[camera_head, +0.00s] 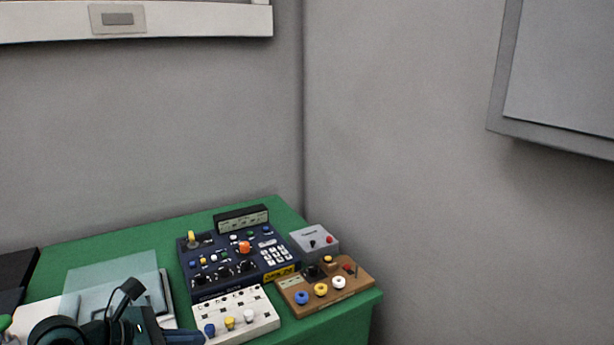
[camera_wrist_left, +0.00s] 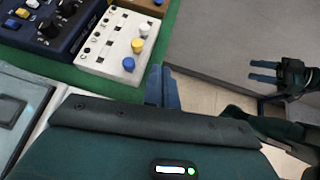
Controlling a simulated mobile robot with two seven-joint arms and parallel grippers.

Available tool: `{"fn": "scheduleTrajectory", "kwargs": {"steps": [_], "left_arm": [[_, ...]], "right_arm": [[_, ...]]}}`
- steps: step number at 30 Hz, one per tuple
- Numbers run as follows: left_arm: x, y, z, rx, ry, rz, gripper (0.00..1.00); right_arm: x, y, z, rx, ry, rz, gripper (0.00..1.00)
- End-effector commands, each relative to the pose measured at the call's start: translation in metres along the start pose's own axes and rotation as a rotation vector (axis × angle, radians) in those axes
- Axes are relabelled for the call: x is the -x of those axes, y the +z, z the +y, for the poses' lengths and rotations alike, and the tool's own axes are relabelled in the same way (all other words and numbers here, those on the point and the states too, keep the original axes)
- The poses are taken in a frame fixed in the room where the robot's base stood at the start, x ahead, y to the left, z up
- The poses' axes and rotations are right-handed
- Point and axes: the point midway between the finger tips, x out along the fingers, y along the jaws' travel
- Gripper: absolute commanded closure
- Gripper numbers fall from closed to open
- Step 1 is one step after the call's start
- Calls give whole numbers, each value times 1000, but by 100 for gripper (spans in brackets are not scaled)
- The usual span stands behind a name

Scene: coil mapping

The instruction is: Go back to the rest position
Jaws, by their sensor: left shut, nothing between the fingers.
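My left gripper (camera_head: 188,337) is at the bottom of the head view, by the front edge of the green table. Its fingers are shut and empty, next to the white panel but with no visible hold on it. In the left wrist view its fingertips (camera_wrist_left: 163,88) point up toward the table edge. My right gripper (camera_wrist_left: 263,72) shows at the right of the left wrist view, away from the table over the floor. Its two fingers look apart with nothing between them. It is not in the head view.
The green table (camera_head: 110,245) holds a dark blue control box (camera_head: 215,262), a white panel with coloured knobs (camera_head: 240,316), a brown terminal block (camera_head: 345,290) and a grey box (camera_head: 315,241). A translucent sheet (camera_head: 110,279) lies left. Grey walls stand behind and right.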

Motion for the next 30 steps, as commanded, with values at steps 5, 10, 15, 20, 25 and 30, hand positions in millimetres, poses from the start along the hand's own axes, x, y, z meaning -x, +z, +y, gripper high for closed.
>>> {"fn": "scheduleTrajectory", "kwargs": {"steps": [5, 10, 15, 20, 25, 30], "left_arm": [[-16, 39, -65, 767, -224, -384, 100], [-14, 33, -69, 1579, -291, -650, 100], [-20, -31, -81, 2421, -215, -810, 100], [-28, -94, -125, -3004, 63, 834, 100], [-33, -124, -163, -2720, -39, 662, 100], [-34, -129, -171, -2670, -55, 630, 100]], "right_arm": [[8, -7, 2, 14, 14, -25, 53], [12, -10, 5, 22, 26, -45, 53], [16, -15, 7, 32, 38, -60, 53], [19, -16, 10, 40, 47, -73, 53], [19, -14, 12, 44, 54, -84, 53], [19, -13, 14, 45, 57, -87, 53]]}}
